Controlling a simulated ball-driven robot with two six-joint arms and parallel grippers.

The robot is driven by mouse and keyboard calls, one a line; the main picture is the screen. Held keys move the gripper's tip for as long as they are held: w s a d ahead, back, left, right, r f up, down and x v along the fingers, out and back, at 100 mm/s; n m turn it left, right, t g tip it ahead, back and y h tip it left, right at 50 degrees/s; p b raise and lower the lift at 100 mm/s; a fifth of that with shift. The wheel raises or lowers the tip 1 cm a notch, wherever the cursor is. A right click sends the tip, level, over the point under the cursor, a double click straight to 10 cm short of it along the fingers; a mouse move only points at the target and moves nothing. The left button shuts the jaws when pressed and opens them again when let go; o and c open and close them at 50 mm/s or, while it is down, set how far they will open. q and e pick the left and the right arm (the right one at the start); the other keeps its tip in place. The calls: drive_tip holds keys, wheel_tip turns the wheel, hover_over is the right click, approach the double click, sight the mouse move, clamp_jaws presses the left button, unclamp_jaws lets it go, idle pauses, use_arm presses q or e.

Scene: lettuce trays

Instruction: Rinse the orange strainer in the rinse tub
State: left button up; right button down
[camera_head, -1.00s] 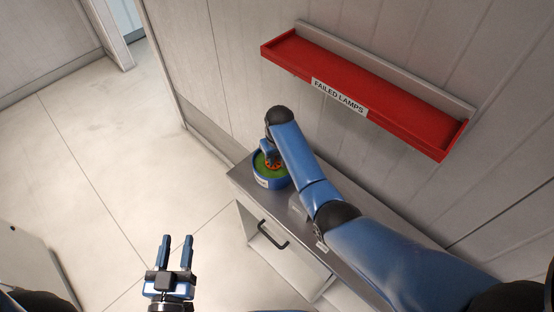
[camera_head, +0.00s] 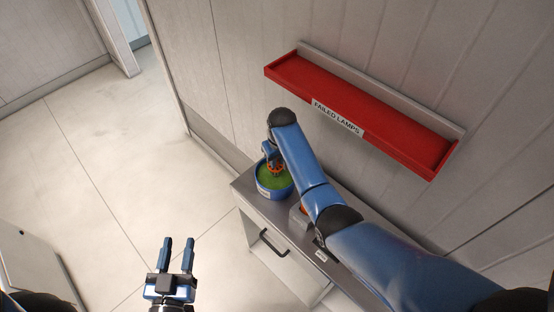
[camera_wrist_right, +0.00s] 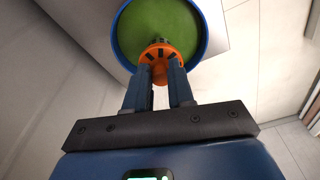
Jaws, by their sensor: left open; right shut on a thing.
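The rinse tub (camera_head: 261,190) is a round blue tub with a pale label and green contents, standing at the far left end of the grey cabinet top. My right gripper (camera_wrist_right: 159,76) is shut on the orange strainer (camera_wrist_right: 150,70), which also shows in the head view (camera_head: 277,169). The strainer is over the tub's green contents, and in the wrist view it overlaps the tub's rim. I cannot tell whether its underside touches the green. My left gripper (camera_head: 177,256) is open and empty, over the floor at lower left.
A red tray labelled FAILED LAMPS (camera_head: 420,155) is fixed to the wall above the cabinet. A grey block (camera_head: 297,216) with an orange patch sits on the cabinet top beside my right arm. The cabinet's drawer (camera_head: 285,262) has a dark handle.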

drive_tip(key=shift+r, duration=2.55)
